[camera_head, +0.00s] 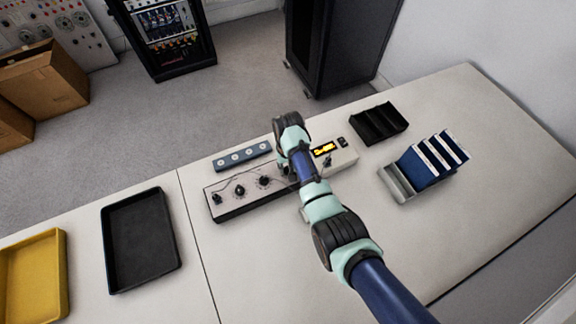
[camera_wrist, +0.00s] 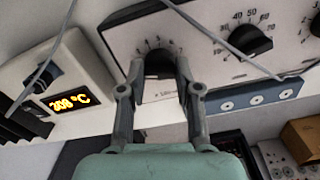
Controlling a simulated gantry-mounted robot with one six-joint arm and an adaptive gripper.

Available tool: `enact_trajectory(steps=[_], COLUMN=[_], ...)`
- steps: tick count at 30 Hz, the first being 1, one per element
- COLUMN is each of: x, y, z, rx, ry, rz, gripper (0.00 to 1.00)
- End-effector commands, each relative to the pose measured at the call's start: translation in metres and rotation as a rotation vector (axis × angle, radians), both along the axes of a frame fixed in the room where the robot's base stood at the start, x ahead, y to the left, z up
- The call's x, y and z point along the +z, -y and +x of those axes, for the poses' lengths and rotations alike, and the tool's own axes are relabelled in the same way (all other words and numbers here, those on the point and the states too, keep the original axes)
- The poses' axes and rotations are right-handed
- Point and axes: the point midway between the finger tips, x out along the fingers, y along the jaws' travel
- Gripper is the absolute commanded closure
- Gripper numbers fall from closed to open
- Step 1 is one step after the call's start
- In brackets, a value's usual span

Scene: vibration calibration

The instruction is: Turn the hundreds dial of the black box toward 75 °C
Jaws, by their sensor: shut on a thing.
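The black box (camera_head: 228,205) has a pale face with a row of dials and lies on the table in the head view. Its face also fills the upper part of the wrist view (camera_wrist: 205,60). My gripper (camera_wrist: 159,68) is shut on the hundreds dial (camera_wrist: 158,62), a black knob with small numbers around it; one finger is on each side. My arm hides this dial in the head view. A neighbouring dial (camera_wrist: 250,40), marked in tens, is free. A yellow display (camera_wrist: 68,102) on the white unit (camera_head: 340,158) shows a °C value in the two hundreds; its last digits are blurred.
Wires cross the box face near the dials. A blue strip (camera_head: 242,156) lies behind the box. A black tray (camera_head: 378,123) and a rack of blue plates (camera_head: 432,160) stand to the right. Black (camera_head: 140,240) and yellow (camera_head: 35,275) trays lie left. The front table area is clear.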

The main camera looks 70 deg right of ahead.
Motion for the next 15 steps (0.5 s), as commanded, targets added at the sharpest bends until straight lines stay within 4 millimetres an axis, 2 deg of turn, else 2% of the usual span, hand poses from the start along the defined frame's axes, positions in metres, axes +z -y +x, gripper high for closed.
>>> enact_trajectory(steps=[8,15], x=[0.0009,0.0025], y=[0.0,0.0001], z=[0.0,-0.0001], rx=[0.018,0.129], ry=[0.0,-0.001], rz=[0.0,0.001], gripper=[1.0,1.0])
